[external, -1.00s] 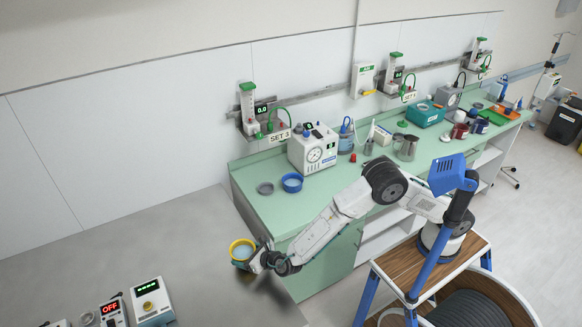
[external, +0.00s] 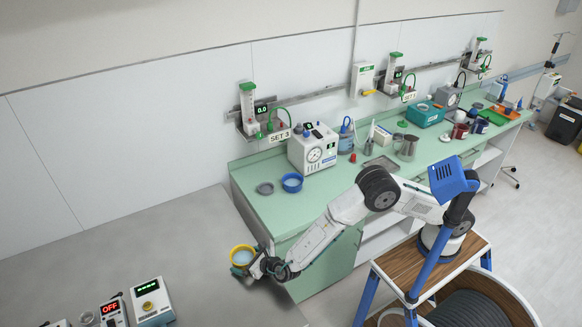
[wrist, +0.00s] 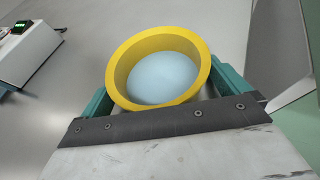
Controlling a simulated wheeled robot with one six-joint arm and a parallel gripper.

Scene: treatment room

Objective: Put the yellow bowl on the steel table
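The yellow bowl (external: 243,256) is at the end of my arm, over or on the grey steel table (external: 120,240) near its right side, beside the green counter's end. My gripper (external: 254,262) has its teal fingers on both sides of the bowl. In the wrist view the bowl (wrist: 158,66) sits upright between the fingers, with a pale blue inside. The fingers seem to press on its sides. I cannot tell whether the bowl's underside touches the table.
A device with a red OFF display (external: 112,312) and a device with a green display (external: 151,300) stand at the front left of the steel table. The green counter (external: 262,215) is at right, with a blue bowl (external: 292,182) on it. The table's middle is clear.

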